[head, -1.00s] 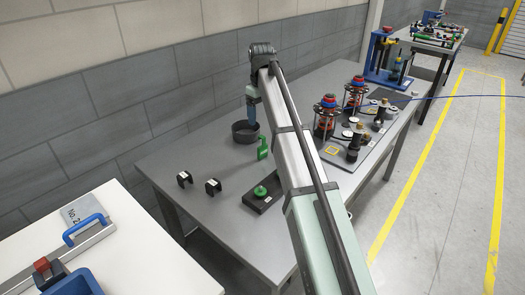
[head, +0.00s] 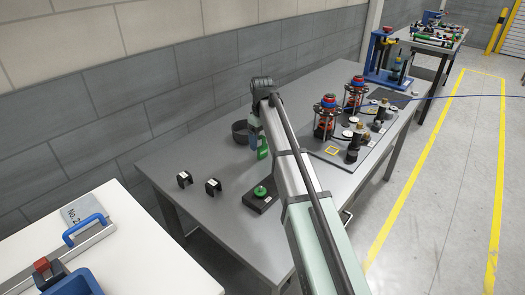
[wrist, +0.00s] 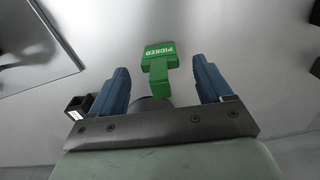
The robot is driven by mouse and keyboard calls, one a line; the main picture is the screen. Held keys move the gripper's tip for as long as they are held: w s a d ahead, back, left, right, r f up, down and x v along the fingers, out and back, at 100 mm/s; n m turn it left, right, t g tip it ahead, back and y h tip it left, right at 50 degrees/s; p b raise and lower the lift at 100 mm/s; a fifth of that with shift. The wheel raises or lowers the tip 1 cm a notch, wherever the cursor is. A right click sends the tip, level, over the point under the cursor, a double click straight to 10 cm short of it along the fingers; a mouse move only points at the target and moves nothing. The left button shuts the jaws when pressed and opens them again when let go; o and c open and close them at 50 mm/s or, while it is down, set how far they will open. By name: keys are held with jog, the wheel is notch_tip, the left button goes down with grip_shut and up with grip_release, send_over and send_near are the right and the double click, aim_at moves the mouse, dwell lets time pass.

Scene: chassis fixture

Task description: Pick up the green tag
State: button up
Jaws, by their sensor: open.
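The green tag (wrist: 158,52) has "PICKED" printed in white on its wide end and lies between and ahead of my fingers in the wrist view. In the head view the green tag (head: 263,150) is on the grey table, partly hidden by my gripper. My gripper (wrist: 161,72) is open with two blue fingers, one on each side of the tag's narrow part, with gaps visible on both sides. In the head view my gripper (head: 254,142) is low beside the tag; I cannot tell its exact height.
A black block with a green knob (head: 261,191) is in front. A plate with red-topped fixtures (head: 326,117) stands right. The table between clips and bowl is clear.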

aim_at(263, 146)
notch_tip(263, 146, down, 3)
jog(key=shift+s+f, duration=0.1)
jog(key=shift+f, duration=0.05)
jog(key=c, duration=1.1)
